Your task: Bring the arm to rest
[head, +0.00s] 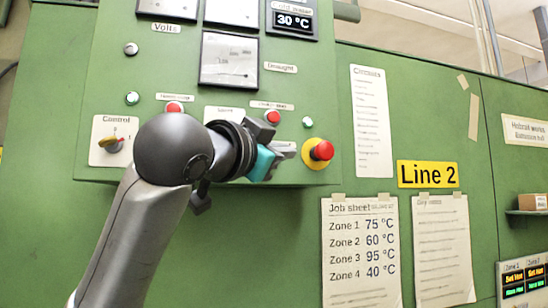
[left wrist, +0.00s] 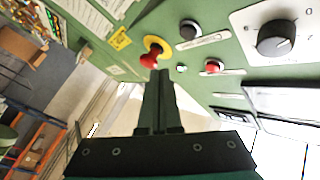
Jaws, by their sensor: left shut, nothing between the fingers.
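My left arm comes in from the lower left in the head view. My left gripper (head: 286,149) is in front of the lower part of the green control panel (head: 150,75), just left of the red emergency button (head: 321,151) on its yellow base. In the left wrist view my left gripper (left wrist: 159,76) has its dark fingers together with nothing between them. Their tips point towards the red emergency button (left wrist: 152,55), which lies just beyond them in that view. Whether they touch the panel I cannot tell. My right gripper is out of both views.
A rotary control knob (head: 113,145) and a red button (head: 174,107) are beside my arm. Another red button (head: 273,117) is just above the gripper. A job sheet (head: 361,252) and a Line 2 sign (head: 428,174) are on the green wall. A small shelf (head: 526,212) juts out at right.

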